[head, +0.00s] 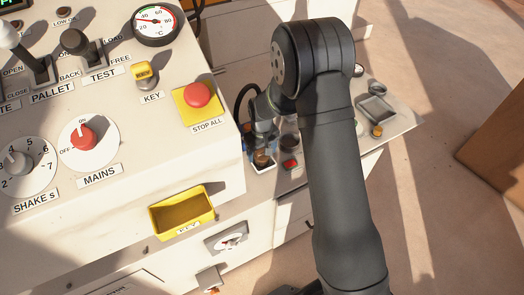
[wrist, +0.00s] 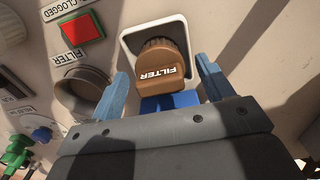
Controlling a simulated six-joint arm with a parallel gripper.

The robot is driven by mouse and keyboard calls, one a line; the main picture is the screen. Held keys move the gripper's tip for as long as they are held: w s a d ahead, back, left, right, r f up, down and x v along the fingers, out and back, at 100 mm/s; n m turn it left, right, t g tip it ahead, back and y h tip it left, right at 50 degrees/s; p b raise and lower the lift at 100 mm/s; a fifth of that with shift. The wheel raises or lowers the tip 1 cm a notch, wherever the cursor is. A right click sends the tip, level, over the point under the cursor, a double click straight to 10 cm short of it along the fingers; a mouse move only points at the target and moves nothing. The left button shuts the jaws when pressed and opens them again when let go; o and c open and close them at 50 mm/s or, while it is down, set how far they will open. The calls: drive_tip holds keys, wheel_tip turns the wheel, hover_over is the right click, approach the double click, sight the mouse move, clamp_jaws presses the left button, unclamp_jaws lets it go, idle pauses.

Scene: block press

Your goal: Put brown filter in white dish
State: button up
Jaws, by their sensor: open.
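The brown filter (wrist: 165,62), a ridged knob lettered FILTER, appears inside the rim of the white dish (wrist: 127,42) in the wrist view. My gripper (wrist: 161,67) is open, with one blue finger on each side of the filter and visible gaps between. In the head view the white dish (head: 264,168) sits on the low shelf beside the console, with the brown filter (head: 261,158) in it. My gripper (head: 262,145) is just above, partly hidden by my arm. Whether the filter touches the dish floor is hidden.
The shelf also holds a red button (head: 290,164) and a metal tray (head: 376,107). A yellow bin (head: 181,212) juts from the console front.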

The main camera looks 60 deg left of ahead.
sight(262, 150)
wheel_tip(262, 150, up, 12)
drive_tip(key=shift+r, duration=0.15)
idle(0.3)
drive_tip(key=shift+f, duration=4.15)
